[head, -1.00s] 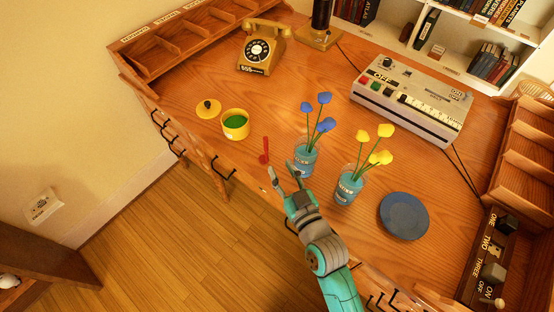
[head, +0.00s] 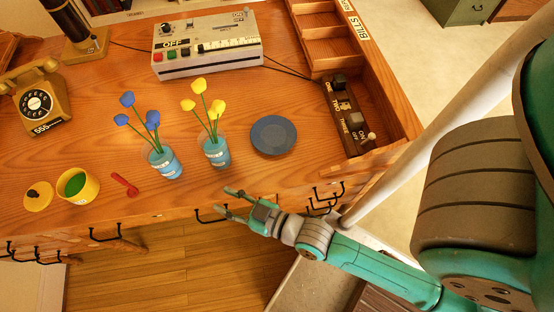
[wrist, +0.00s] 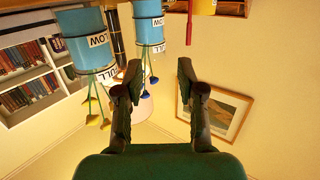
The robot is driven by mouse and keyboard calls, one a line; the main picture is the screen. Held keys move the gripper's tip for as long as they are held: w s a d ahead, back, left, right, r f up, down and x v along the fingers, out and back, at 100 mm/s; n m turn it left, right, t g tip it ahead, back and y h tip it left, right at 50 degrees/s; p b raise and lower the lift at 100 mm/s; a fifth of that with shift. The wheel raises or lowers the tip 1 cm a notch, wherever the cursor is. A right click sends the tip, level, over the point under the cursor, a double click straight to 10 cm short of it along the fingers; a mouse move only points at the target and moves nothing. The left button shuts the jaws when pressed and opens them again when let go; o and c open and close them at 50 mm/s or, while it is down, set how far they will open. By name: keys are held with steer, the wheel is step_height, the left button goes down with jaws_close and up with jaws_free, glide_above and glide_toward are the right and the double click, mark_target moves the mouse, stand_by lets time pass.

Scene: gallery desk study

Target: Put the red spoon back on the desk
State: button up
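My gripper (head: 230,202) is at the desk's front edge, well to the right of the spoon and in front of the glass with yellow flowers. Its fingers are apart with nothing between them, as the wrist view also shows (wrist: 160,76).
The glass with blue flowers (head: 165,165) and the glass with yellow flowers (head: 216,153) stand near the front. A blue plate (head: 273,136) lies to their right. The yellow pot (head: 77,186) and its lid (head: 38,196) are at left. Drawer handles (head: 210,215) jut from the front.

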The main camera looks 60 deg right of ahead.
steer(key=s+d+r+h, duration=0.1)
steer(key=s+d+r, duration=0.1)
steer(key=s, duration=0.8)
steer(key=s+d+r+m+g+h, duration=0.1)
steer(key=s+d+r, duration=0.1)
steer(key=s, duration=0.8)
steer(key=shift+d+r+m+g+h, duration=0.25)
steer(key=shift+d+m+g+h, duration=0.05)
steer(key=shift+d, duration=0.15)
